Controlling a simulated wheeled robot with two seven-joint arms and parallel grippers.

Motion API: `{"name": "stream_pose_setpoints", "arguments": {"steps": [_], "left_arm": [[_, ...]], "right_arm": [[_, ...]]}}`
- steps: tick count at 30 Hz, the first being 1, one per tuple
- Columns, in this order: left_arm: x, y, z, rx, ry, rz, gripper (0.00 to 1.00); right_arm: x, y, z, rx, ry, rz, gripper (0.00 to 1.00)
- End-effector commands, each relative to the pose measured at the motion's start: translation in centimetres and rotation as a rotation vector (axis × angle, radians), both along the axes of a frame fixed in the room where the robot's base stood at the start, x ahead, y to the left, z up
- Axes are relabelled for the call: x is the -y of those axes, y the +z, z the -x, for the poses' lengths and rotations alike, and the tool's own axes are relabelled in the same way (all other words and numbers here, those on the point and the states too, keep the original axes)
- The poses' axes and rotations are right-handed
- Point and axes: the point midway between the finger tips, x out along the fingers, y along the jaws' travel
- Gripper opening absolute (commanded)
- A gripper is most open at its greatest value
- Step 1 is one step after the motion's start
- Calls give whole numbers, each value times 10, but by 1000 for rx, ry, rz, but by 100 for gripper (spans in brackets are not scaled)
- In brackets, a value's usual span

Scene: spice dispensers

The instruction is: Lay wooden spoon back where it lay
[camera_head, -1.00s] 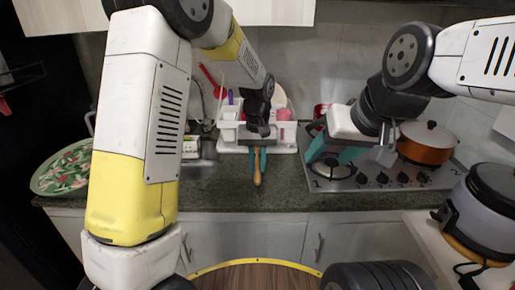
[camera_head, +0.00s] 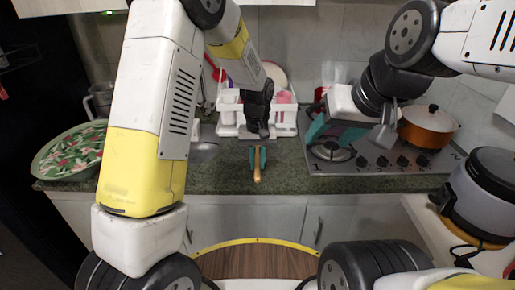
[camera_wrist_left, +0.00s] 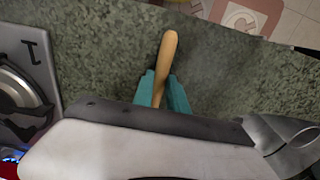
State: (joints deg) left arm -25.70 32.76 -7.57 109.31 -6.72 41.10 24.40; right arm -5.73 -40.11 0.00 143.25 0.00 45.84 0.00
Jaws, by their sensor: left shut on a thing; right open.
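The wooden spoon (camera_head: 257,175) shows its tan handle pointing to the front edge of the green counter. My left gripper (camera_head: 258,157) is shut on it with teal fingers. The left wrist view also shows the handle (camera_wrist_left: 168,48) sticking out between the teal fingers (camera_wrist_left: 161,92), over the counter. The spoon's other end is hidden by the gripper. I cannot tell whether the spoon touches the counter. My right gripper (camera_head: 332,132) is open above the left side of the stove, partly hidden by its own wrist.
A white dish rack (camera_head: 228,128) stands behind my left gripper. The stove (camera_head: 375,176) with an orange pot (camera_head: 427,128) is to the right. A patterned green dish (camera_head: 68,155) is at the left. The counter (camera_head: 225,182) around the spoon is clear.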

Motion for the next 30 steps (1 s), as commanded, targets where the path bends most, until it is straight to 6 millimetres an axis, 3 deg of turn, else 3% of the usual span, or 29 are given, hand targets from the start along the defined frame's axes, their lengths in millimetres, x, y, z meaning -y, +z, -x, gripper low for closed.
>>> {"name": "stream_pose_setpoints", "arguments": {"steps": [5, 6, 9, 10, 20, 30], "left_arm": [[0, 0, 0, 0, 0, 0, 0], [0, 0, 0, 0, 0, 0, 22], [0, 0, 0, 0, 0, 0, 42], [0, 0, 0, 0, 0, 0, 44], [0, 3, 0, 1, 0, 0, 44], [0, 56, -1, 4, 0, 2, 44]], "right_arm": [[0, 0, 0, 0, 0, 0, 56], [0, 0, 0, 0, 0, 0, 56], [0, 0, 0, 0, 0, 0, 56], [0, 0, 0, 0, 0, 0, 56], [0, 0, 0, 0, 0, 0, 56], [0, 0, 0, 0, 0, 0, 56]]}}
